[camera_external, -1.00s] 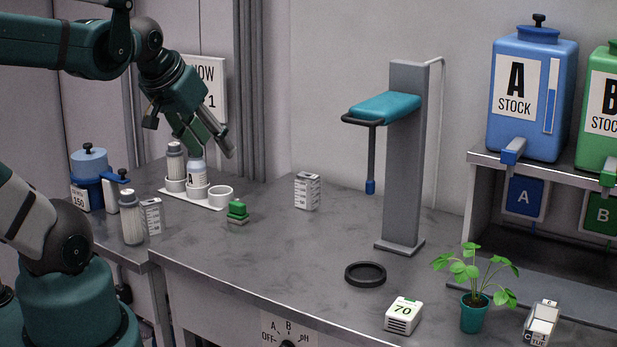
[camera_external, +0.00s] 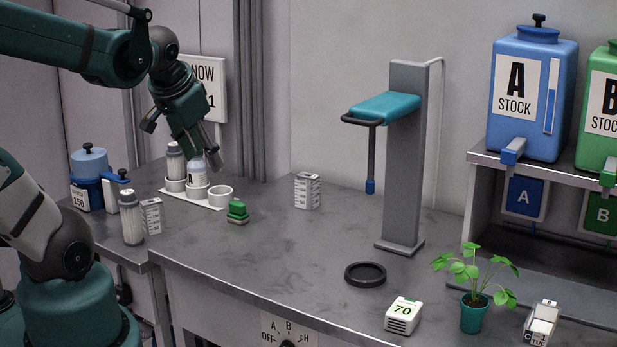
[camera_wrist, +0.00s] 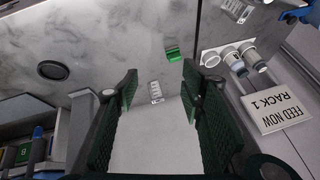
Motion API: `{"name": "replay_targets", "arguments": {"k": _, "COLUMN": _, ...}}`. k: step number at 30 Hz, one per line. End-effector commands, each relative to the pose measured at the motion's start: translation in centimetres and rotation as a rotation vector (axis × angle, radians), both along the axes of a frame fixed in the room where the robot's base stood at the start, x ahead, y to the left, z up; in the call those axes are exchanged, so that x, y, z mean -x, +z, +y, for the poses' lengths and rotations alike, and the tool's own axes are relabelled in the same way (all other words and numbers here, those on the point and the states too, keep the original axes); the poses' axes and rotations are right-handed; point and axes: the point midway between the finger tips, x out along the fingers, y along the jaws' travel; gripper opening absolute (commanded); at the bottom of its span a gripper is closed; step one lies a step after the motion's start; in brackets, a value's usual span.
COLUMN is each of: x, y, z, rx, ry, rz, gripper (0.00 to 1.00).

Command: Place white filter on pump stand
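A white ribbed cylinder with a grey cap (camera_external: 132,217), which looks like a filter, stands upright at the left of the bench. A similar capped cylinder (camera_external: 175,160) stands in the back left cup of a white rack. A grey column with a teal arm (camera_external: 405,160), which looks like the pump stand, rises at centre right; a dark rod with a blue tip hangs from the arm. My gripper (camera_external: 213,160) is above the rack, beside an "A" bottle (camera_external: 197,175). In the wrist view, its fingers (camera_wrist: 160,78) are wide apart with nothing between them.
The white rack (camera_external: 185,198) has an empty right cup (camera_external: 220,195). The middle of the bench is clear.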

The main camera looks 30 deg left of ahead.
Motion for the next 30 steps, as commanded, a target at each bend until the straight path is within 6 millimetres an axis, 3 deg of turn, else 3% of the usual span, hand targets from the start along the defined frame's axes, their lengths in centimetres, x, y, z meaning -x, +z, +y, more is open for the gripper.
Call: {"name": "replay_targets", "arguments": {"k": 30, "x": -3.9, "y": -9.5, "z": 13.9, "rx": -0.674, "ry": -0.401, "rz": 0.478, "gripper": 0.40}}
